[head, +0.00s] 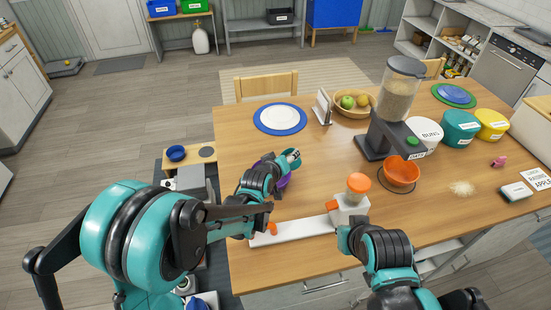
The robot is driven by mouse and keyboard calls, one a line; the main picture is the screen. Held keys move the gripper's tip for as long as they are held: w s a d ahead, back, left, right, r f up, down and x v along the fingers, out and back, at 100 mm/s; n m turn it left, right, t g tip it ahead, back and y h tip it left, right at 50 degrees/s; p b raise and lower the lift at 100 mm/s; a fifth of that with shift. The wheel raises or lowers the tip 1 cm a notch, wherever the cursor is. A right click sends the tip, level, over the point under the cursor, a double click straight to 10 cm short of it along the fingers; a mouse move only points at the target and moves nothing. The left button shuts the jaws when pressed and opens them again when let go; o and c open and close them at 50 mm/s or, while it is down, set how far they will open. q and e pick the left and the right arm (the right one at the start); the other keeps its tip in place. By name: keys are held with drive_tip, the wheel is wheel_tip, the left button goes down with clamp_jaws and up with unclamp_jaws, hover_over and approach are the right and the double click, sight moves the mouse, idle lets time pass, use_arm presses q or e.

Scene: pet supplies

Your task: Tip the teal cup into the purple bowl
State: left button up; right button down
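The teal cup (291,155) is at the tip of my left gripper (279,167), tilted, with its pale mouth facing up and right. The gripper appears shut on it, though the fingers are partly hidden. The purple bowl (285,181) stands on the table under and behind the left gripper. Only parts of its purple side show; its inside is hidden. The cup is above the bowl's far side; I cannot tell the exact height. My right gripper (347,238) is low at the table's front, beside a white device; its fingers are too unclear to judge.
The white device (292,230) with an orange top lies along the front of the wooden table (330,155). A food dispenser (393,105) stands over an orange bowl (402,172). A blue-rimmed plate (280,119) and fruit basket (353,104) are behind. Canisters (460,128) stand right.

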use_arm(q)
drive_tip(key=shift+a+f+n+h+b, duration=0.15)
drive_tip(key=shift+f+n+h+b, duration=0.15)
drive_tip(key=shift+f, duration=0.3)
drive_tip(key=shift+a+f+n+h+b, duration=0.2)
drive_tip(key=shift+f+n+b, duration=0.15)
drive_tip(key=shift+f, duration=0.2)
drive_tip(key=shift+w+a+f+n+g+h+b, duration=0.1)
drive_tip(key=shift+a+f+n+g+h+b, duration=0.15)
drive_tip(key=shift+f+n+h, duration=0.25)
drive_tip(key=shift+w+a+f+n+g+h+b, duration=0.1)
drive_tip(key=shift+f+n+h+b, duration=0.25)
drive_tip(key=shift+f+n+h, duration=0.15)
drive_tip(key=shift+r, duration=0.1)
drive_tip(key=shift+d, duration=0.1)
drive_tip(key=shift+a+f+n+h+b, duration=0.25)
drive_tip(key=shift+f+n+h+b, duration=0.15)
drive_tip(key=shift+b, duration=0.6)
drive_tip(key=shift+r, duration=0.1)
